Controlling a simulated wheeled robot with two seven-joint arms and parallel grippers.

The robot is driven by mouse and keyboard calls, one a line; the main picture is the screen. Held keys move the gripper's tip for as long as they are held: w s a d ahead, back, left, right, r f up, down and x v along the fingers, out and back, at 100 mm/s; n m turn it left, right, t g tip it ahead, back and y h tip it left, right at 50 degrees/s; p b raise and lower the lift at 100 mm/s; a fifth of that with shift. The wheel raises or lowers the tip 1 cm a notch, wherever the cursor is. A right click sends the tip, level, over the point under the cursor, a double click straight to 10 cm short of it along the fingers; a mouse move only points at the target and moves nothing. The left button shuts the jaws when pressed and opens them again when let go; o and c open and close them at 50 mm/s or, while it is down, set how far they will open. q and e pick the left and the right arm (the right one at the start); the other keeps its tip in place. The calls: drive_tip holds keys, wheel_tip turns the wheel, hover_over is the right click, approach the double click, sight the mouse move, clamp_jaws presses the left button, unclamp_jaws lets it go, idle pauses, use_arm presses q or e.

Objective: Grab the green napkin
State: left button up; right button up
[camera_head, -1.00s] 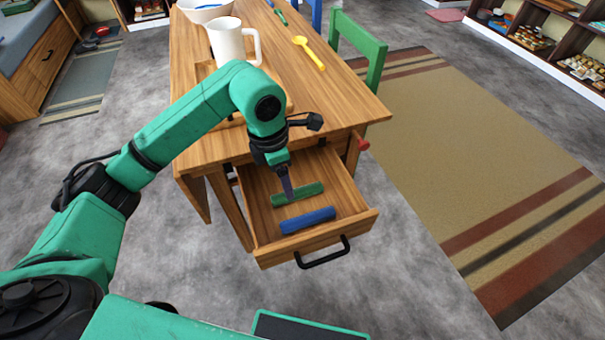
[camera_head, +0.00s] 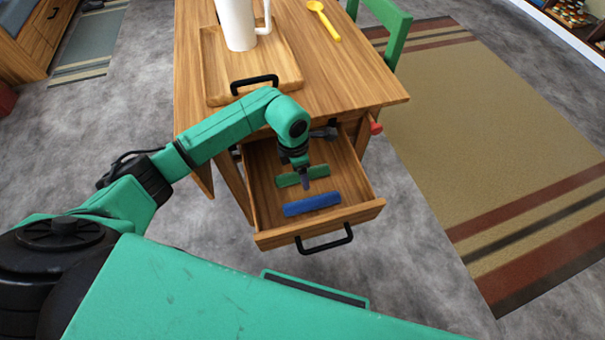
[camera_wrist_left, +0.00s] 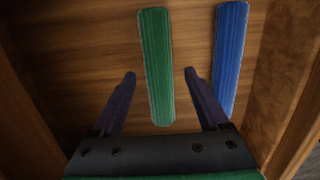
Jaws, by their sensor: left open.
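The green napkin (camera_head: 318,172) is a narrow rolled strip lying in the open drawer (camera_head: 266,241) of the wooden table. In the left wrist view the green napkin (camera_wrist_left: 157,65) points toward my gripper, its near end at the gap between the fingertips. A blue napkin (camera_head: 312,204) lies nearer the drawer front; it also shows in the left wrist view (camera_wrist_left: 230,55), by the right finger. My left gripper (camera_head: 305,185) is in the drawer space over the green napkin. Its fingers (camera_wrist_left: 160,74) are open, with nothing gripped. My right gripper is not in view.
The drawer walls surround the napkins, with a black handle (camera_head: 324,241) in front. On the table (camera_head: 370,85) are a wooden tray (camera_head: 215,75) with a white mug (camera_head: 236,22), and a yellow spoon (camera_head: 323,19). A green chair (camera_head: 396,35) stands at the right.

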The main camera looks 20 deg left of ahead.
use_arm(q)
drive_tip(key=shift+w+f, duration=0.1)
drive_tip(key=shift+f, duration=0.05)
clamp_jaws()
